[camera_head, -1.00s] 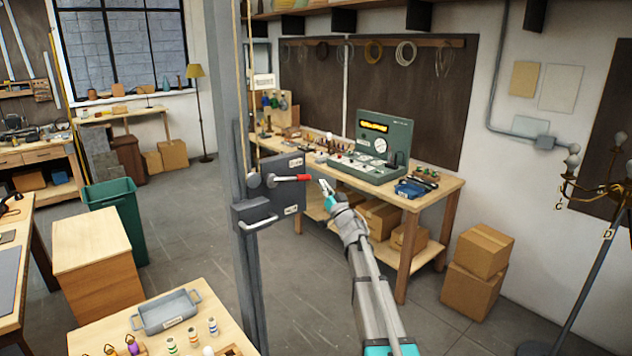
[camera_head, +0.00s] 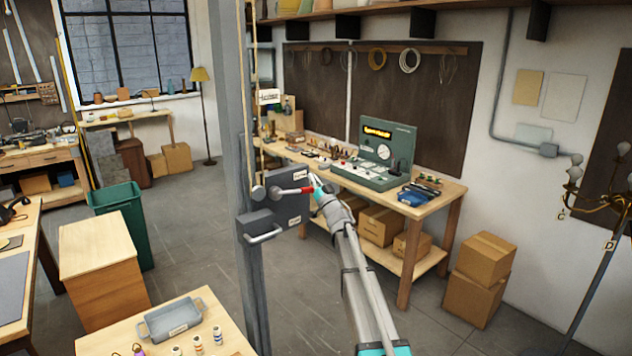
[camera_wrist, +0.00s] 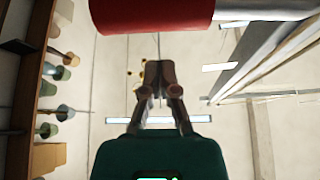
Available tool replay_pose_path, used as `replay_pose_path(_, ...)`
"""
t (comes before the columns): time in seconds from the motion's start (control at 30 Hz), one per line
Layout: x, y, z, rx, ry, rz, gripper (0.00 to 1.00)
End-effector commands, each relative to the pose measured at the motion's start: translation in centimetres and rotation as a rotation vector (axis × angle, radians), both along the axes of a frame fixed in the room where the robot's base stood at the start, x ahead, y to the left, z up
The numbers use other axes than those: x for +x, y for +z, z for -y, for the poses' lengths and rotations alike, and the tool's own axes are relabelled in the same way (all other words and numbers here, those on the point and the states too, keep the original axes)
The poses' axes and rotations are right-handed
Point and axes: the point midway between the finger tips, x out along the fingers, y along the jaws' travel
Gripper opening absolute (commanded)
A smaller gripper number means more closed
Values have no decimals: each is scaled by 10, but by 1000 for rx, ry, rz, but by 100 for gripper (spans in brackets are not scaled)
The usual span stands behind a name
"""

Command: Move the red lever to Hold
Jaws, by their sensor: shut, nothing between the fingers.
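The red lever (camera_head: 297,190) is mounted on a dark grey plate (camera_head: 285,208) fixed to a grey post. It points right, near level, tilted slightly up toward its red end. Small labels sit at the plate's upper right and lower right; their words are too small to read. My gripper (camera_head: 315,182) is shut and empty at the red end of the lever; I cannot tell whether it touches. In the wrist view, the lever's red grip (camera_wrist: 150,14) and pale shaft cross the top, close to the shut fingers (camera_wrist: 159,72).
The grey post (camera_head: 252,290) rises beside the plate, with ropes and a hanging sign (camera_head: 268,96). A box with a handle (camera_head: 262,228) juts out below the lever. A workbench (camera_head: 425,205) with a green test console (camera_head: 385,150) stands behind. A brass lamp (camera_head: 590,195) stands at right.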

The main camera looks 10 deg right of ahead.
Motion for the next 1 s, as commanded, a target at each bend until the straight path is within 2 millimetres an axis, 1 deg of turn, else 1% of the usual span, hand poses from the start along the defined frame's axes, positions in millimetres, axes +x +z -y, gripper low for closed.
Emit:
replay_pose_path(0.03, 0, -7, -1, 0, 0, 0, 0)
replay_pose_path(0.43, 2, -30, -7, -1, 0, 0, 0)
replay_pose_path(0.63, 2, -34, -9, -1, 0, 0, 0)
replay_pose_path(1.0, 2, -34, -9, -1, 0, 0, 0)
